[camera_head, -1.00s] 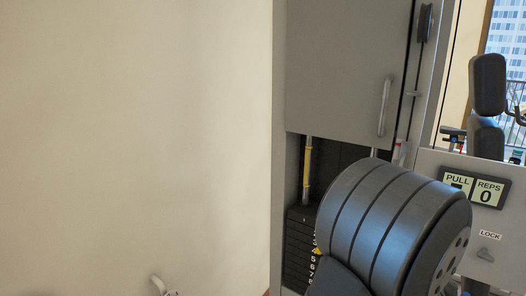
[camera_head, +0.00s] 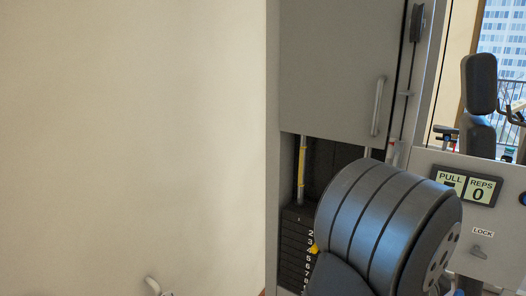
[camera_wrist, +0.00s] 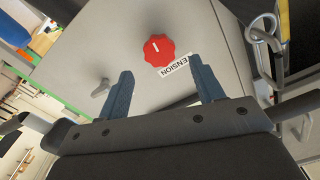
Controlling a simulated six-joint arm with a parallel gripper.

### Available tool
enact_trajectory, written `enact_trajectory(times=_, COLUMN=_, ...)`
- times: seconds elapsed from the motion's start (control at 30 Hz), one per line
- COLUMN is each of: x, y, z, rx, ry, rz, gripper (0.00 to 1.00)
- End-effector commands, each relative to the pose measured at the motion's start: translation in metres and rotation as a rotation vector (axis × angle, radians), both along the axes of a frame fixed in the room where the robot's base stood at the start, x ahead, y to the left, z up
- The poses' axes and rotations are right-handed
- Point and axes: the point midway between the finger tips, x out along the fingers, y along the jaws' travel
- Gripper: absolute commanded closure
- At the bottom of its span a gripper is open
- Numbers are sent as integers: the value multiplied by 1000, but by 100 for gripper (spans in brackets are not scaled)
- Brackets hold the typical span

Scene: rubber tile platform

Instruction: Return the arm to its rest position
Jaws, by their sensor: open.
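My gripper (camera_wrist: 160,65) shows in the wrist view, its two blue-grey fingers spread apart with nothing between them. Beyond the fingers is a grey panel (camera_wrist: 110,50) with a red knob (camera_wrist: 159,50) and a partly hidden label ending in "ENSION". A small grey lever (camera_wrist: 99,87) is on the panel left of the fingers. I cannot tell whether the fingers touch the panel.
In the head view, a large dark banded rounded form (camera_head: 385,225) fills the lower right. Behind it are a grey cabinet (camera_head: 335,65), a numbered weight stack (camera_head: 298,240) and a PULL/REPS display (camera_head: 466,187). A plain cream wall (camera_head: 130,130) fills the left.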

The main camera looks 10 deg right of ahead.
Motion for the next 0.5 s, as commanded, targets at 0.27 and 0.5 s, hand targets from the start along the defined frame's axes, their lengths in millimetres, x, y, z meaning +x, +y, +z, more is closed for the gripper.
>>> enact_trajectory(times=0.27, x=41, y=-40, z=0, rx=-1, ry=-1, rz=2, gripper=39)
enact_trajectory(times=0.5, x=47, y=-46, z=0, rx=-107, ry=105, rz=0, gripper=39)
